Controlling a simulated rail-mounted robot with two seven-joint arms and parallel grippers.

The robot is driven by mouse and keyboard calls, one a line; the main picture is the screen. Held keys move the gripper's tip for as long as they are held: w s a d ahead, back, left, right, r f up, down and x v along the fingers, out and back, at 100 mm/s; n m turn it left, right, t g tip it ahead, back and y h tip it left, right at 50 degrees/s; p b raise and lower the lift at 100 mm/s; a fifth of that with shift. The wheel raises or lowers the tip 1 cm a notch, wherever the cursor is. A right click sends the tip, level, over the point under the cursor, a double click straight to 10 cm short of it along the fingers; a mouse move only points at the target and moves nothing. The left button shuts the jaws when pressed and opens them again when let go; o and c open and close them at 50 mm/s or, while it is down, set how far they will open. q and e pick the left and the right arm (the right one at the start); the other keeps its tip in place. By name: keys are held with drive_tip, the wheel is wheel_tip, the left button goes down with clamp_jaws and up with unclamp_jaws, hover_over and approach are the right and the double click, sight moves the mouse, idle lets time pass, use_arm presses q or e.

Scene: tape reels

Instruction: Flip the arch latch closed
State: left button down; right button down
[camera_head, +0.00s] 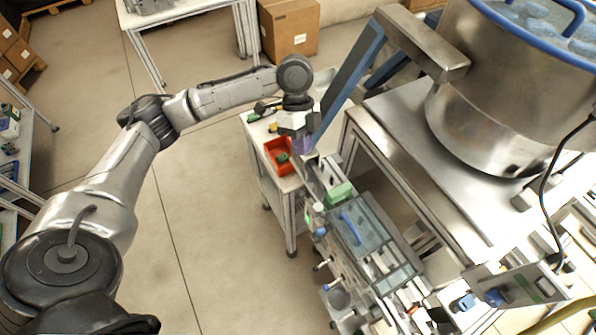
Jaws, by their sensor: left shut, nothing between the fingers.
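I cannot clearly make out the arch latch. A blue curved handle (350,228) stands on a clear cover (375,245) of the machine, below and right of the gripper, apart from it. A green block (339,193) sits at the cover's upper end. My right gripper is not in view.
A large steel pot (490,90) with a blue rim stands on the machine's steel top at right. A red bin (274,158) sits on a small table left of the gripper. The slanted bar (347,80) rises close beside the gripper. Open floor (205,225) lies left.

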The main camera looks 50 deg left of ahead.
sight(311, 203)
use_arm(q)
drive_tip(key=shift+a+r, duration=0.1)
idle(0.3)
drive_tip(key=p+x, duration=0.1)
drive_tip(key=x, duration=0.9)
drive_tip(key=shift+s, duration=0.15)
drive_tip(key=shift+r, duration=0.1)
